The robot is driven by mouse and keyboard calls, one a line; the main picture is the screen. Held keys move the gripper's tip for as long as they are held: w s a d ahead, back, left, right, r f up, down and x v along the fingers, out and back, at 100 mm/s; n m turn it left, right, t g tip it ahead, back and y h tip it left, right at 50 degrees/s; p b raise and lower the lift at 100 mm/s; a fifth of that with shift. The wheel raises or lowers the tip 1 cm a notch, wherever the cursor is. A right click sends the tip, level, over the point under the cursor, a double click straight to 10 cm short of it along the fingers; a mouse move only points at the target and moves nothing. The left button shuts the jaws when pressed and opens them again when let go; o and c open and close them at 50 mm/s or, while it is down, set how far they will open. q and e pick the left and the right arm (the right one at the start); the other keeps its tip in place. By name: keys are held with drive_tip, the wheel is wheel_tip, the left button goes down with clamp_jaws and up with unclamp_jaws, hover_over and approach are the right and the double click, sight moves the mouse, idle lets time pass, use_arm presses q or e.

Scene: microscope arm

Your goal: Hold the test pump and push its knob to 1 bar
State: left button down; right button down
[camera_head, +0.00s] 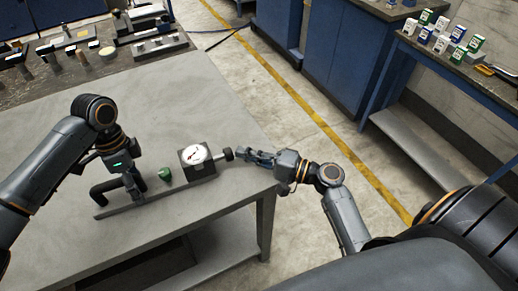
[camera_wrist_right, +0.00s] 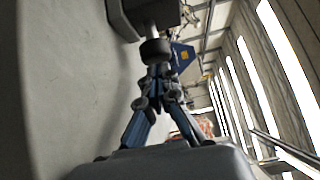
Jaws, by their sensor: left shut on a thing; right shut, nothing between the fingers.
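The test pump (camera_head: 198,166) stands on the grey table near its front right corner, a dark box with a round white dial and a red needle. Its dark knob (camera_head: 228,154) sticks out to the right on a short shaft. The knob also shows in the right wrist view (camera_wrist_right: 156,51). My right gripper (camera_head: 250,155) is shut and empty, its fingertips at the knob's outer end, touching or nearly touching. My left gripper (camera_head: 135,192) points down and is shut on the pump's black handle (camera_head: 101,192), left of the dial; its fingers partly hide it. The dial reading is too small to tell.
A green knob (camera_head: 165,174) sits between the handle and the dial. The grey table (camera_head: 150,95) is bare behind the pump. A workbench with tools (camera_head: 80,60) is at the back left. Small boxes (camera_head: 440,38) stand on a bench at the right.

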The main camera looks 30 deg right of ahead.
sight(233, 159)
drive_tip(key=shift+a, duration=0.2)
drive_tip(key=shift+a, duration=1.65)
drive_tip(key=d, duration=0.4)
drive_tip(key=shift+s+d+f, duration=0.1)
drive_tip(key=shift+s+d, duration=0.1)
drive_tip(key=shift+d, duration=0.2)
drive_tip(key=v, duration=0.9)
drive_tip(key=shift+s+d, duration=0.15)
drive_tip(key=shift+d, duration=0.1)
drive_tip(key=d, duration=0.3)
